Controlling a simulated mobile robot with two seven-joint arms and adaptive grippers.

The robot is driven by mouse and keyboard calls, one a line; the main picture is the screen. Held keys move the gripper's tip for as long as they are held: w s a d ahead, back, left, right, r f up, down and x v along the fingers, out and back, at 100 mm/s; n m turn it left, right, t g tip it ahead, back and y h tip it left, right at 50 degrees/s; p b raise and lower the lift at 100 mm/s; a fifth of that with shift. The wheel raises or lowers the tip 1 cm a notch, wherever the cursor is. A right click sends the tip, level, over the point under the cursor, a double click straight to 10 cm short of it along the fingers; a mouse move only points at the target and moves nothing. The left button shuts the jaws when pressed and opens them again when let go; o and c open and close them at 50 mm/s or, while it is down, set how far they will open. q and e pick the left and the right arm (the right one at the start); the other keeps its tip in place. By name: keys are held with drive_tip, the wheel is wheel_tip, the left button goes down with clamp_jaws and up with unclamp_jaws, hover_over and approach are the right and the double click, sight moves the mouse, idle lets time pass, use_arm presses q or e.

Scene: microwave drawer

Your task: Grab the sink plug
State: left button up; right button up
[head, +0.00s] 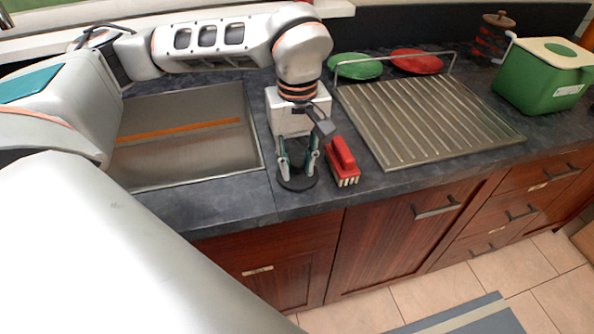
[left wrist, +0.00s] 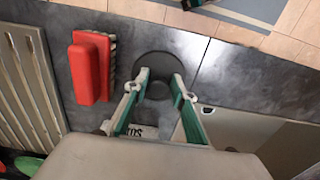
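The sink plug (head: 298,184) is a flat black disc on the dark counter, between the sink and the red brush. It also shows in the left wrist view (left wrist: 160,50). My left gripper (head: 298,170) points down over the plug, its two fingers apart. In the left wrist view its fingertips (left wrist: 160,75) overlap the disc, one toward each side. I cannot tell whether they touch it. The middle of the plug is partly shaded, and any knob there is hard to make out. My right gripper is not in view.
A red brush (head: 342,155) lies close to the right of the gripper. The steel sink (head: 190,155) is at left, the ribbed drainboard (head: 430,120) at right. Green (head: 355,66) and red (head: 416,62) plates and a green container (head: 545,80) stand farther back.

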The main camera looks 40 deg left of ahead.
use_arm(q)
drive_tip(key=shift+f, duration=0.1)
clamp_jaws()
